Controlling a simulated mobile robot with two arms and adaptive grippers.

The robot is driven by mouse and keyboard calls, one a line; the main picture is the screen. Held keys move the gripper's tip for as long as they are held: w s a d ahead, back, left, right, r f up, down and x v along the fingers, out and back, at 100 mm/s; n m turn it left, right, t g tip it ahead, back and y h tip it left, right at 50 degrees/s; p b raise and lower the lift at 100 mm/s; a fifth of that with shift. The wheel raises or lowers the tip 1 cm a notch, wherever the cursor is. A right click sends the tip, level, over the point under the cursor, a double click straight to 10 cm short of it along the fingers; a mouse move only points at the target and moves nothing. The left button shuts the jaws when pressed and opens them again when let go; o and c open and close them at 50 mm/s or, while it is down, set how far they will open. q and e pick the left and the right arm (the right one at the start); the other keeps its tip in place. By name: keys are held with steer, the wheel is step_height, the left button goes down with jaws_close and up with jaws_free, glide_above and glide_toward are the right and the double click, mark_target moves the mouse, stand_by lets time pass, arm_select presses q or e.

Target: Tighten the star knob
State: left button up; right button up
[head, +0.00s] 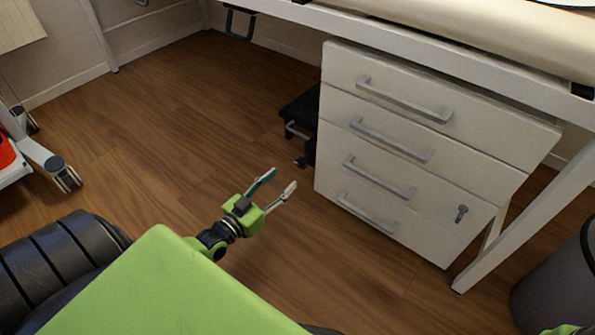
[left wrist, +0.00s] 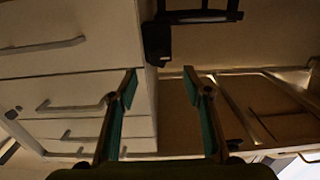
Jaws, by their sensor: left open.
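No star knob can be made out in either view. My left gripper (head: 283,178) is green and grey and hangs above the wood floor, left of a white drawer cabinet (head: 480,113). Its two fingers are apart with nothing between them. The same open fingers (left wrist: 159,79) show in the left wrist view, with the cabinet (left wrist: 75,15) on the left there. A small grey key or lock (head: 461,213) sits on the cabinet's lower front; it does not look like a star knob.
A white desk frame (head: 520,238) stands over the cabinet. A black object (head: 302,108) is on the floor at the cabinet's left side. A dark bin (head: 553,285) stands at the right, and a caster leg (head: 50,162) at the left. The floor (head: 170,125) between is clear.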

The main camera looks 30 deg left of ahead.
mark_target(299, 164)
arm_select(q)
steer(key=w+b, duration=0.1)
steer(key=w, duration=0.1)
steer(key=w+b, duration=0.1)
steer(key=w, duration=0.2)
steer(key=w+b, duration=0.1)
steer(key=w, duration=0.1)
steer(key=shift+w+d+f+b, duration=0.2)
steer(key=shift+d+b, duration=0.1)
steer(key=shift+d, duration=0.05)
steer(key=shift+w+r, duration=0.15)
steer(key=shift+w, duration=0.3)
steer(key=c, duration=1.1)
